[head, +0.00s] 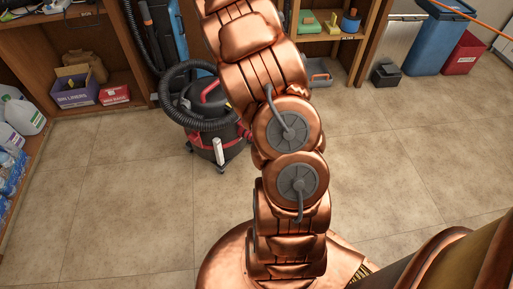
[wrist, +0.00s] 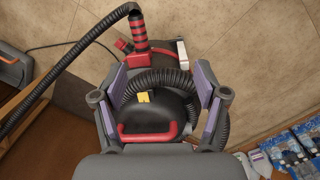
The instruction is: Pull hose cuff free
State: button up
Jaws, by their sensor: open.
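The vacuum (head: 231,147) is a dark, round canister with red trim, standing on the floor. In the wrist view, its black top (wrist: 165,110) has a red carry handle (wrist: 150,131). A red and black ribbed piece, apparently the hose cuff (wrist: 139,31), stands at the vacuum's far edge, joined to the black corrugated hose (wrist: 72,52). My gripper (wrist: 160,75) is open above the vacuum, its purple-padded fingers wide apart. A loop of hose (wrist: 165,80) shows between them. The cuff appears beyond the fingertips, not between them. My arm hides part of the vacuum in the head view.
Wooden shelves stand at the left and back; a purple box (head: 76,94) and bottles (head: 24,113) sit on the left ones. A blue bin (head: 440,42) and red bin (head: 464,53) stand back right. The tiled floor right of the vacuum is clear.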

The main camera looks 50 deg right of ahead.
jog(key=shift+n+t, duration=0.3)
jog(key=shift+n, duration=0.3)
jog(key=d+f+b, duration=0.2)
jog(key=f, duration=0.4)
jog(key=w+d+f+b, duration=0.1)
jog(key=d+f+b, duration=0.1)
jog(key=f, duration=0.4)
jog(key=w+d+f+b, duration=0.1)
jog(key=d+f+b, duration=0.1)
jog(key=f, duration=0.4)
jog(key=shift+w+d, duration=0.1)
jog(key=shift+d, duration=0.65)
jog(key=shift+f+b, duration=1.95)
jog(key=shift+f, duration=1.75)
jog(key=shift+f+p, duration=0.5)
jog(key=shift+f, duration=0.75)
jog(key=c, duration=1.3)
jog(key=shift+o, duration=0.2)
jog(key=shift+s+d+p, duration=0.2)
jog(key=shift+s+p, duration=0.7)
jog(key=shift+s, duration=0.35)
jog(key=shift+s+d+p, duration=0.15)
jog(key=shift+s+p, duration=0.75)
jog(key=shift+s, duration=0.3)
